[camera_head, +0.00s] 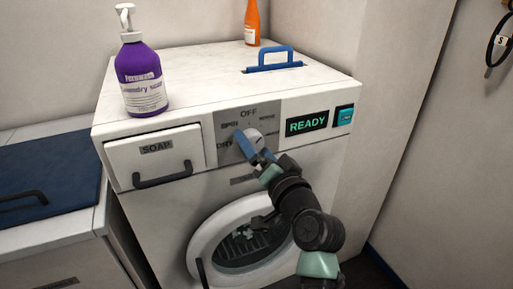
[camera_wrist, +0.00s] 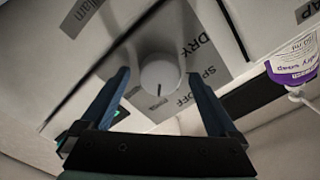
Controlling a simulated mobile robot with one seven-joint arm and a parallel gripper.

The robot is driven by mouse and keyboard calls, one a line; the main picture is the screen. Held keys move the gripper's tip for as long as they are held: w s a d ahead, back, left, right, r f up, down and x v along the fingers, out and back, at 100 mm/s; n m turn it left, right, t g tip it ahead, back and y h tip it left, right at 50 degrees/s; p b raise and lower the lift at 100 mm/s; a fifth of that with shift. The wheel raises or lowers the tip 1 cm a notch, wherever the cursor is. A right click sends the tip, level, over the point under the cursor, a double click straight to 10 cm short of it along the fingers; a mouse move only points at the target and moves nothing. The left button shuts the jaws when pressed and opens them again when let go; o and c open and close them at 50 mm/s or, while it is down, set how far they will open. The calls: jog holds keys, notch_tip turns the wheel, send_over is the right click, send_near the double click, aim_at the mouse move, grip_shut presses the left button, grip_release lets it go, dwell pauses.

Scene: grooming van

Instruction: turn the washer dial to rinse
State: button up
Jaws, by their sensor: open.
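The washer dial (camera_head: 254,136) is a round white knob on the grey panel of the white washer (camera_head: 165,205). OFF is above it, SPIN and DRY at left, and RINSE seems to be at upper right. My gripper (camera_head: 256,149) is open in front of the dial, with its blue fingers partly covering it. In the wrist view, the dial (camera_wrist: 159,76) sits between the open fingers of my gripper (camera_wrist: 158,82), with gaps on both sides. Its dark mark points down in that view, beside OFF, towards lettering too small to read.
A READY display (camera_head: 307,123) and a teal button (camera_head: 344,116) are right of the dial. The soap drawer (camera_head: 155,157) is at left, the round door (camera_head: 205,235) below. A purple soap bottle (camera_head: 142,80), blue handle (camera_head: 275,60) and orange bottle (camera_head: 252,23) are on top.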

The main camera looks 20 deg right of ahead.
jog(key=s, duration=1.3)
jog(key=shift+d, duration=0.2)
jog(key=shift+w, duration=0.1)
jog(key=w+a+r+n+t, duration=0.1)
jog(key=a+r+n+t, duration=0.15)
jog(key=a+r, duration=0.55)
jog(key=w+a+r+n+t, duration=0.15)
jog(key=a+r+n, duration=0.25)
jog(key=r, duration=0.8)
jog(key=s+a+r+n+t, duration=0.1)
jog(key=s+a+r+t, duration=0.3)
jog(key=r, duration=0.4)
jog(key=s+a+r+n+t, duration=0.1)
jog(key=s+a+r, duration=0.3)
jog(key=s+r, duration=0.3)
notch_tip(320, 180, up, 17)
jog(key=p, duration=1.6)
jog(key=shift+w+d+f+h, duration=0.15)
jog(key=shift+d+h, duration=0.15)
jog(key=shift+d, duration=0.1)
